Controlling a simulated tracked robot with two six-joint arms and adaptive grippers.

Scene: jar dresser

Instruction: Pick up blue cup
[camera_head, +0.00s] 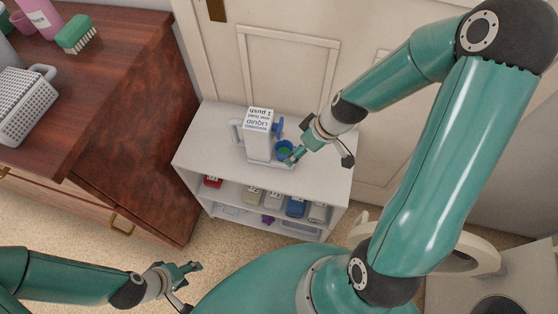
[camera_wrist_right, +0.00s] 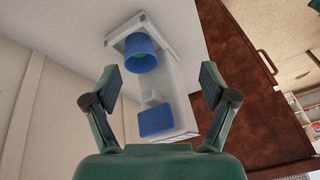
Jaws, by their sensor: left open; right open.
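The blue cup (camera_head: 285,147) sits on top of the white shelf unit, at the front right of a white liquid laundry dispenser (camera_head: 259,143). In the right wrist view, the cup lies beyond the open fingers (camera_wrist_right: 160,83), and nothing is held. The dispenser's blue part (camera_wrist_right: 156,120) is nearer the fingers. My left gripper (camera_head: 190,267) is open and empty at the lower left.
The white shelf unit (camera_head: 205,135) stands against a panelled door (camera_head: 290,60) and holds several small containers below. A dark wooden dresser (camera_head: 130,125) at left carries a green brush (camera_head: 76,34), a pink cup and a white basket (camera_head: 22,103). The shelf top is clear right of the cup.

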